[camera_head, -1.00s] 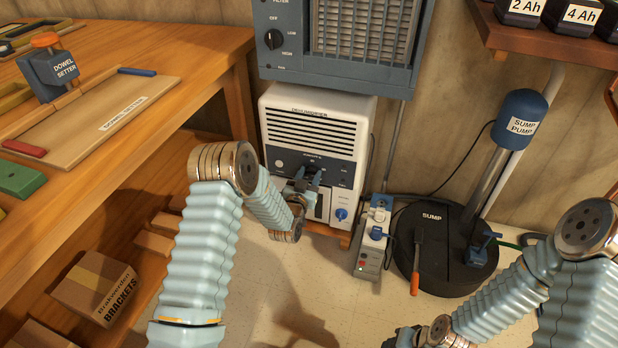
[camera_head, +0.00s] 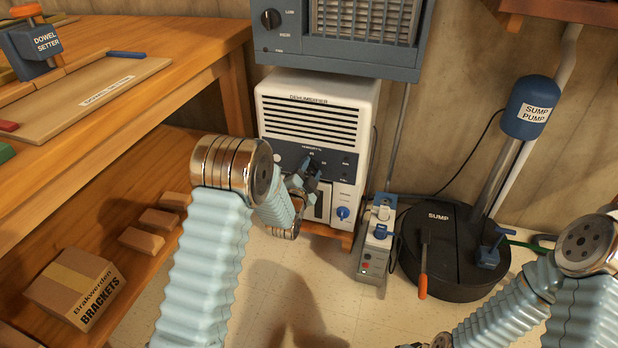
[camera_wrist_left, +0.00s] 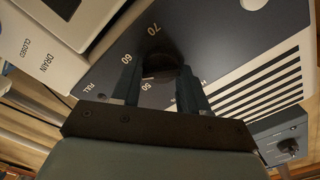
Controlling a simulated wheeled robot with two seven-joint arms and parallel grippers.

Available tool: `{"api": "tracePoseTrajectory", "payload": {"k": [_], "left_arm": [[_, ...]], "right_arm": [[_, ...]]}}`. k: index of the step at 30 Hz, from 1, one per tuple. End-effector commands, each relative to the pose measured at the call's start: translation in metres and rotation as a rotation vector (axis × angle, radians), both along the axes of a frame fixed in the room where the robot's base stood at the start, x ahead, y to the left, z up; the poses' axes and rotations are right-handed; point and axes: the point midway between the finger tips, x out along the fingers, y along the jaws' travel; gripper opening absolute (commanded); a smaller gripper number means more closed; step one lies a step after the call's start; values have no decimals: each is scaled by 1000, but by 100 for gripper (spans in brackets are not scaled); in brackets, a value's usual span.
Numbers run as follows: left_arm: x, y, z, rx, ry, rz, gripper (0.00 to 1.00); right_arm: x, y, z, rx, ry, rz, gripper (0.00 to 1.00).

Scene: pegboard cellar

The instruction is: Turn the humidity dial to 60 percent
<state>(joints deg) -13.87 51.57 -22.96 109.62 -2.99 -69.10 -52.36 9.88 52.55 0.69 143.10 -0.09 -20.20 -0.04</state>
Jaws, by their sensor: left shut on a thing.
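The dehumidifier (camera_head: 365,110) is a white box with a dark control panel, standing below a grey-blue heater. Its humidity dial is a dark round knob (camera_wrist_left: 162,60), seen between my fingers in the left wrist view; in the head view my gripper mostly hides it. The printed marks 50, 60 and 70 show around the knob, but I cannot read the pointer clearly. My left gripper (camera_head: 312,172) is shut on the dial, its fingers on either side. My right arm (camera_head: 520,295) is at the lower right, its gripper cut off by the bottom edge.
A blue knob (camera_head: 343,213) sits low on the dehumidifier. A power strip (camera_head: 373,255) and a sump lid with pump (camera_head: 440,270) are to the right. A workbench (camera_head: 190,50) and a brackets box (camera_head: 75,287) are left. Floor in front is open.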

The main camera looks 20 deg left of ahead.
Motion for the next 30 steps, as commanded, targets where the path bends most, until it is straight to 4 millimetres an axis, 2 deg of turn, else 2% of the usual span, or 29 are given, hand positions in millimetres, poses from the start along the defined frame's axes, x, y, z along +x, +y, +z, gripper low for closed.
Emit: {"api": "tracePoseTrajectory", "payload": {"k": [3,12,30], "left_arm": [[0,-1,-4,91,-3,-1,13],[0,-1,-3,260,-7,-1,13],[0,-1,-2,330,-10,-1,13]], "right_arm": [[0,0,-11,0,-2,-1,43],[1,0,-23,-2,-4,-3,43],[1,-1,-26,-2,-6,-3,43]]}}
